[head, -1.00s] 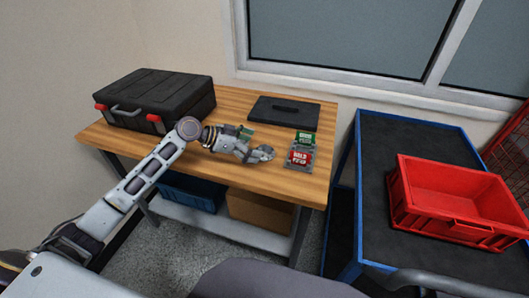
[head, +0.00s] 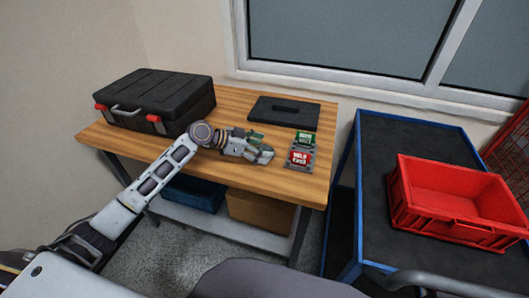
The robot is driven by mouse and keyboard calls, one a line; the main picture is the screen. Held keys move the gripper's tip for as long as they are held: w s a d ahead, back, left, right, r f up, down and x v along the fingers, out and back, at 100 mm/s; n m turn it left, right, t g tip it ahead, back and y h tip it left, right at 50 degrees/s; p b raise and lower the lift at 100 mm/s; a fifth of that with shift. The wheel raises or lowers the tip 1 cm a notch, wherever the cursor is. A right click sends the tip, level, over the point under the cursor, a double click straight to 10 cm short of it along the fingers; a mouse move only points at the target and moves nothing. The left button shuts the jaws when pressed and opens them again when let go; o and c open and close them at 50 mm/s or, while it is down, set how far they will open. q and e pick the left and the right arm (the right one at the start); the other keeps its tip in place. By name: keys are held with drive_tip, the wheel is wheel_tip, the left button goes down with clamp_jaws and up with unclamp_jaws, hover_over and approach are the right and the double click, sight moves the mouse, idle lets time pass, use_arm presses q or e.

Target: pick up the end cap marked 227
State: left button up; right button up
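My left gripper (head: 265,154) reaches low over the wooden workbench (head: 235,107), with its fingers pointing right. A small item with a green part (head: 255,136) shows just behind the gripper and is partly hidden by it. I cannot tell whether they touch, or whether the fingers are open or shut. To the right of the fingertips, and apart from them, is a grey item with a red label (head: 300,156) and a green tag (head: 305,138) behind it. I cannot read the number 227 on anything. My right gripper is not in view.
A black case (head: 160,95) with red latches stands at the bench's left. A flat black handled piece (head: 284,111) lies at the back. A blue cart (head: 410,128) with a red crate (head: 455,224) stands to the right. A blue bin (head: 195,193) and a brown box (head: 258,212) sit below.

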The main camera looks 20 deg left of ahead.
use_arm(q)
drive_tip(key=c, duration=0.8)
drive_tip(key=shift+o, duration=0.2)
drive_tip(key=shift+r, duration=0.15)
drive_tip(key=shift+r, duration=0.5)
wheel_tip(320, 180, up, 8)
drive_tip(key=shift+f+p, duration=0.15)
drive_tip(key=shift+p, duration=0.25)
drive_tip(key=shift+r, duration=0.55)
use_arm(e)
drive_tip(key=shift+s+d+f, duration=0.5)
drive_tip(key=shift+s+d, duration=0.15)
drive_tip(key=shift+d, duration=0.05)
